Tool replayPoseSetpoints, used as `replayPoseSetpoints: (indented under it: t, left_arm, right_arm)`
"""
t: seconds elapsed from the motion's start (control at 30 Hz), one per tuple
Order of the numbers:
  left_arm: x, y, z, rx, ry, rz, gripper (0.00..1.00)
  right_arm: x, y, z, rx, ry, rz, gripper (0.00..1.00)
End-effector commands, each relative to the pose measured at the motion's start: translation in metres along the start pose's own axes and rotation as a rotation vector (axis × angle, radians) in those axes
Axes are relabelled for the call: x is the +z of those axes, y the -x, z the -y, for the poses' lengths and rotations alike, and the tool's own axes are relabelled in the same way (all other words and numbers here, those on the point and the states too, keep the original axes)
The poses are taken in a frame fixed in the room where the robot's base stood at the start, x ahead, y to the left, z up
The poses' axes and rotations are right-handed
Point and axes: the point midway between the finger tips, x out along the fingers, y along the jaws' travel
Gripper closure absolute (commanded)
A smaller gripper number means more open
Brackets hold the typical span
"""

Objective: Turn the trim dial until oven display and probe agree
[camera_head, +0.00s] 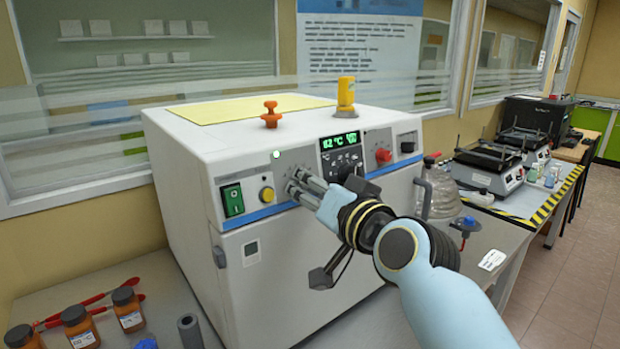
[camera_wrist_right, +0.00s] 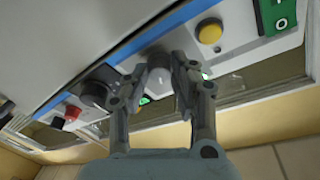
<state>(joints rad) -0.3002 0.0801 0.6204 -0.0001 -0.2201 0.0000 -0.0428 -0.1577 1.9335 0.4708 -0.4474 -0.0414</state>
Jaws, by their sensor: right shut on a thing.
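The white oven (camera_head: 280,270) stands on the bench, with its control panel facing me. Its green display (camera_head: 340,140) reads what looks like 82 °C, with smaller marks beside it that I cannot read. My right gripper (camera_head: 297,183) reaches the panel left of and below the display. In the right wrist view, my right gripper (camera_wrist_right: 160,80) is shut on a round grey dial (camera_wrist_right: 158,75), one finger on each side. The fingers hide the dial in the head view. I cannot make out a probe reading. My left gripper is not in view.
A yellow button (camera_head: 266,194) and a green switch (camera_head: 232,199) sit left of the gripper. A red knob (camera_head: 383,155) is to its right. An orange knob (camera_head: 271,114) and a yellow fitting (camera_head: 346,95) stand on the oven top. Brown bottles (camera_head: 79,327) stand at lower left.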

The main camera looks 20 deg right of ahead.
Motion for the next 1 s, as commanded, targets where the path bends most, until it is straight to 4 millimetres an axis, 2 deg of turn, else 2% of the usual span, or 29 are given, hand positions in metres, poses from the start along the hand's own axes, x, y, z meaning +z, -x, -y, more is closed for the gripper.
replayPoseSetpoints:
  t: [0.37, 0.4, 0.57, 0.87, 1.0]
  left_arm:
    - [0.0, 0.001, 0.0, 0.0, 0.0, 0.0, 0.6]
    - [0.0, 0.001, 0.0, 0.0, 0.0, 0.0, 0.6]
    - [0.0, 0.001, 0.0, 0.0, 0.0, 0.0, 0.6]
    - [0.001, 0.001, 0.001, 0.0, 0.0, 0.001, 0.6]
    - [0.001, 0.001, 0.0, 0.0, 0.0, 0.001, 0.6]
  right_arm:
    - [0.0, 0.0, 0.0, 0.001, -0.007, -0.001, 1.0]
    - [0.0, 0.0, 0.0, 0.001, -0.007, -0.001, 0.75]
    - [0.0, 0.0, 0.0, 0.001, -0.007, -0.001, 0.54]
    - [0.0, 0.002, 0.0, 0.001, -0.007, -0.001, 0.53]
    - [0.001, 0.018, -0.001, 0.002, -0.007, 0.0, 0.53]
